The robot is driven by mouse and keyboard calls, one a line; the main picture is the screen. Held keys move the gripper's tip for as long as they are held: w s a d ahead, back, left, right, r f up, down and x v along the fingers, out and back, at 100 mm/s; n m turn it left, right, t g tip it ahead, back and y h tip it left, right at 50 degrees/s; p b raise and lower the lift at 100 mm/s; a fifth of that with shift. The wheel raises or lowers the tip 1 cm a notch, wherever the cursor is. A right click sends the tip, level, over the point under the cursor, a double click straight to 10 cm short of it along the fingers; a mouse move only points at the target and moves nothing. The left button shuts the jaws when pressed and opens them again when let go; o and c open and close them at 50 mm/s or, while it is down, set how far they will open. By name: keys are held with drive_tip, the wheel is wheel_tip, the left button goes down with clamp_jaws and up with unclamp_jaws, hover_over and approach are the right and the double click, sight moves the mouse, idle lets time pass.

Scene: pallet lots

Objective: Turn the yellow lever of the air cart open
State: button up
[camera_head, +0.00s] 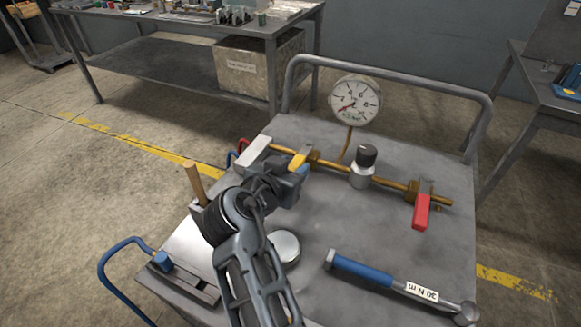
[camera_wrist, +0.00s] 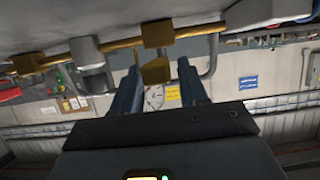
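The air cart (camera_head: 400,255) is a grey-topped trolley carrying a brass pipe with valves. The yellow lever (camera_head: 299,160) sits on the left part of this pipe, partly hidden by my gripper. In the wrist view the yellow lever (camera_wrist: 156,71) hangs from a brass valve block (camera_wrist: 158,33). My gripper (camera_head: 294,171) is at the lever, and in the wrist view my gripper (camera_wrist: 159,67) is open. One finger is on each side of the lever, with visible gaps. A red lever (camera_head: 421,211) is on the pipe's right end.
A blue-handled tool (camera_head: 362,270), a round tin (camera_head: 284,246) and a wooden handle (camera_head: 193,182) are on the cart. A tube rail (camera_head: 390,76) edges the back.

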clamp_jaws()
drive_tip(key=shift+a+f, duration=0.1)
idle(0.3)
drive_tip(key=b, duration=0.2)
drive_tip(key=a+m+h+b, duration=0.1)
drive_tip(key=b, duration=0.1)
drive_tip(key=shift+w+f, duration=0.2)
drive_tip(key=shift+f, duration=0.05)
drive_tip(key=b, duration=0.1)
drive_tip(key=m+g+h+b, duration=0.1)
drive_tip(key=b, duration=0.1)
drive_tip(key=shift+w+a, duration=0.25)
drive_tip(key=shift+a, duration=0.15)
drive_tip(key=shift+w+a+r+m+g+h+b, duration=0.2)
drive_tip(key=shift+r+m+g+h+b, duration=0.1)
drive_tip(key=shift+m+h+b, duration=0.3)
drive_tip(key=shift+o, duration=0.9)
unclamp_jaws()
drive_tip(key=shift+r, duration=0.1)
